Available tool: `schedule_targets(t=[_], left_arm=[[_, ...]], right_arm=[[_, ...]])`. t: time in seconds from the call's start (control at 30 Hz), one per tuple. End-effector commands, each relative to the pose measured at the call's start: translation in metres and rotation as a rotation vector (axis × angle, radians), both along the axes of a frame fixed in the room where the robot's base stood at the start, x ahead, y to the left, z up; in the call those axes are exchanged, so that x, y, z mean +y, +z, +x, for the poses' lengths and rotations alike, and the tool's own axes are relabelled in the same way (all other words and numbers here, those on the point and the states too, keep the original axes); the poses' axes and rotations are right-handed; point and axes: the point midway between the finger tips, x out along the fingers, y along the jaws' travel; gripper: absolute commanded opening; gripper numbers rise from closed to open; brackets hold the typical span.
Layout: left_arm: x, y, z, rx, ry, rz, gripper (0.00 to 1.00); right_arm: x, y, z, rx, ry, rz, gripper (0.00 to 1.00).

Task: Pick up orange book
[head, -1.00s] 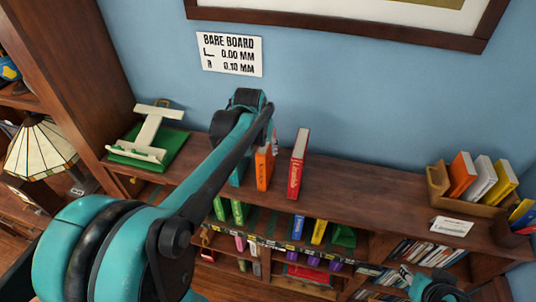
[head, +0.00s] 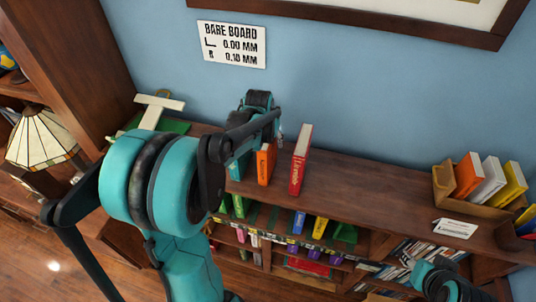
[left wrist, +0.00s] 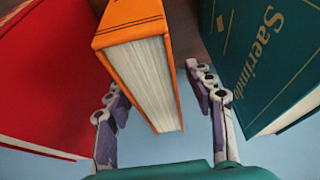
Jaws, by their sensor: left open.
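The orange book (head: 265,164) stands upright on the bookcase top between a red book (head: 299,160) and a teal book (head: 236,166). In the left wrist view my left gripper (left wrist: 157,84) is open, with one finger on each side of the orange book (left wrist: 135,22). The left finger is between it and the red book (left wrist: 45,75); the right finger is between it and the teal book (left wrist: 262,55). I cannot tell whether the fingers touch any cover.
A wooden holder (head: 444,190) with orange, white and yellow books stands at the right. A white card (head: 454,228) lies in front of it. The bookcase top (head: 370,199) is clear between the red book and the holder. A wall sign (head: 232,45) hangs behind.

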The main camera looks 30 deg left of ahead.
Motion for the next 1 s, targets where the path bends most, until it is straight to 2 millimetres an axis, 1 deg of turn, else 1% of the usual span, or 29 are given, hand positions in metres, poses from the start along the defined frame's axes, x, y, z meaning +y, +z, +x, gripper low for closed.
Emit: schedule_targets(t=[0.1,1.0], left_arm=[[0.0003,-0.0048,0.0017,0.0,0.0,0.0,0.53],[0.0002,-0.0093,0.0015,0.0,0.0,0.0,0.53]], right_arm=[[0.0,0.0001,0.0,0.0,0.0,0.0,0.4],[0.0,-0.006,0.0,0.0,0.0,0.0,0.4]])
